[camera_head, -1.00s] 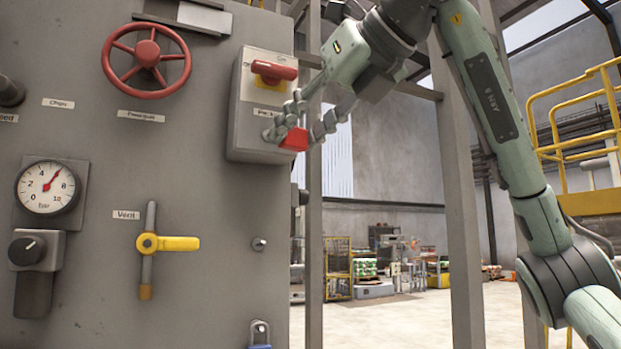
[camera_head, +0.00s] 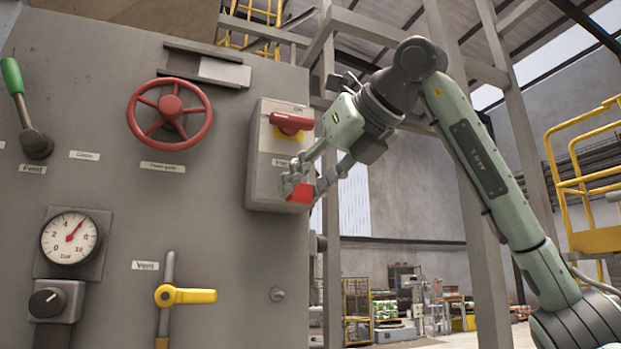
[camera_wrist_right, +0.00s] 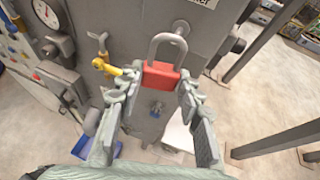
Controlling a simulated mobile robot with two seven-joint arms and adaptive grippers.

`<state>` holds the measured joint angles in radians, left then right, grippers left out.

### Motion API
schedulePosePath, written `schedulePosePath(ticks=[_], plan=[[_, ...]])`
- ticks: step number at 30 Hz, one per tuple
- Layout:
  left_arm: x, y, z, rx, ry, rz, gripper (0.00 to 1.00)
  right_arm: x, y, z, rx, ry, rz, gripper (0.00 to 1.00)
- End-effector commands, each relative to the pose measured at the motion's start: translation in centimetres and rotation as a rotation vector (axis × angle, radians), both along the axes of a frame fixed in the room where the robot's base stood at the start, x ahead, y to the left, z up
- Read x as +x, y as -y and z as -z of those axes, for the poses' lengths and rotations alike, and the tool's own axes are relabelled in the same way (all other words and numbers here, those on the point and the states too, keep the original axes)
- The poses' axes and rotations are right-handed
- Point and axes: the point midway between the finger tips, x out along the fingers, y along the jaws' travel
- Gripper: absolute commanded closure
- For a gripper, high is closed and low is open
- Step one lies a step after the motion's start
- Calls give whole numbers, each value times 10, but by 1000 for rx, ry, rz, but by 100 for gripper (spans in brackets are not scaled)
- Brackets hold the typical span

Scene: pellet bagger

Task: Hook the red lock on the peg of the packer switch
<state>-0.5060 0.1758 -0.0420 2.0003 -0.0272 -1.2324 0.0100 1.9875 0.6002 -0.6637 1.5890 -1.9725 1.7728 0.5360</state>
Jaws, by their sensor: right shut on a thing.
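My right gripper (camera_head: 304,184) is shut on the red lock (camera_head: 300,192), in front of the lower part of the packer switch box (camera_head: 262,158). In the right wrist view the red lock (camera_wrist_right: 160,77) sits between the fingertips of the right gripper (camera_wrist_right: 158,80), with its grey shackle pointing up toward the box. The switch has a red handle (camera_head: 291,122) on a yellow plate on the upper part of the box. The peg is hidden behind the gripper or too small to tell; whether the lock touches the box I cannot tell. My left gripper is out of view.
The grey panel carries a red handwheel (camera_head: 169,114), a pressure gauge (camera_head: 70,238), a yellow vent handle (camera_head: 185,295), a green-knobbed lever (camera_head: 20,100) and a black knob (camera_head: 46,302). A steel post (camera_head: 330,230) stands right of the panel. Open floor lies beyond.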

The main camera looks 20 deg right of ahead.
Motion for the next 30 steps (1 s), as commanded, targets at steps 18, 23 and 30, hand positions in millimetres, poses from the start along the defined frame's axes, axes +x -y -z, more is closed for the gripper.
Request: schedulePosePath(ticks=[18, 23, 30], plan=[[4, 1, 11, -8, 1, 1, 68, 36, -1, 6, 0, -1, 0, 94], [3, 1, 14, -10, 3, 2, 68, 41, -1, 9, 0, 0, 0, 94], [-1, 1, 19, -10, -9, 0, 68, 44, -1, 11, 0, 1, 0, 94]])
